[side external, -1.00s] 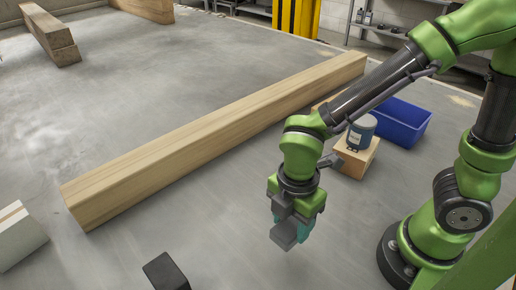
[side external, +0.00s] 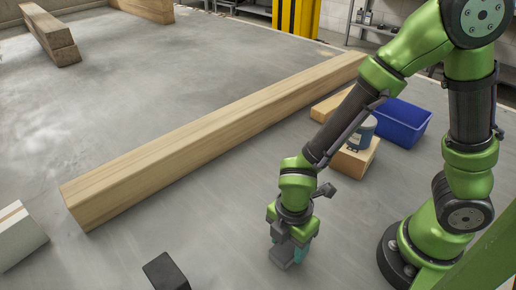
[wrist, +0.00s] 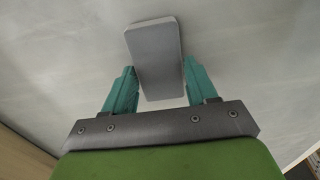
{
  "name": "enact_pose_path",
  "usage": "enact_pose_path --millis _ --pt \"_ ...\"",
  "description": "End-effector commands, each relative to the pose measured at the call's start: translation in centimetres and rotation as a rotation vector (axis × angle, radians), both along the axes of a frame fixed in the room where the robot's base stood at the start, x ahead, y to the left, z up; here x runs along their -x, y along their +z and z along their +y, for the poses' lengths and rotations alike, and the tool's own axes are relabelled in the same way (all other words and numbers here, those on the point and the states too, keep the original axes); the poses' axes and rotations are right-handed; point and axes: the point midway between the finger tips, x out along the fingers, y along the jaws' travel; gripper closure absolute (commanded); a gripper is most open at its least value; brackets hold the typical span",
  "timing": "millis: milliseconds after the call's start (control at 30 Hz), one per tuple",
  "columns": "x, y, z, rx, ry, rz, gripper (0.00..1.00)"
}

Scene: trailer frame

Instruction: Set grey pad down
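The grey pad (wrist: 156,55) is a flat rounded slab between the two teal fingers of my gripper (wrist: 159,77) in the wrist view. The fingertips appear to touch its two side edges. In the side view the pad (side external: 284,256) is at the bottom of my gripper (side external: 291,249), low over the grey floor. I cannot tell whether the pad touches the floor. The gripper points down, and the far finger is partly hidden behind the pad.
A long wooden beam (side external: 210,140) lies behind the gripper. A blue bin (side external: 403,125) and a can (side external: 361,133) on a wooden block (side external: 355,160) stand to the right. A black block (side external: 165,272) is at front left. Floor around the pad is clear.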

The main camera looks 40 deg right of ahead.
Motion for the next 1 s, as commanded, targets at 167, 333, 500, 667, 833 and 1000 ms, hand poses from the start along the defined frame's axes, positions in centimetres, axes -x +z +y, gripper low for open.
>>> enact_pose_path --millis 167,333,500,667,833,1000 --pt "0.0 0.0 0.0 0.000 0.000 0.000 0.22" --pt "0.0 0.0 0.0 0.000 0.000 0.000 0.22" --pt "-0.1 0.8 0.0 -0.001 -0.001 -0.002 0.22" --pt "-0.2 3.6 0.1 -0.005 -0.003 -0.008 0.22" --pt "-0.2 7.4 0.1 -0.004 -0.002 -0.008 0.22" --pt "-0.1 10.4 0.0 -0.003 -0.001 -0.005 0.22"
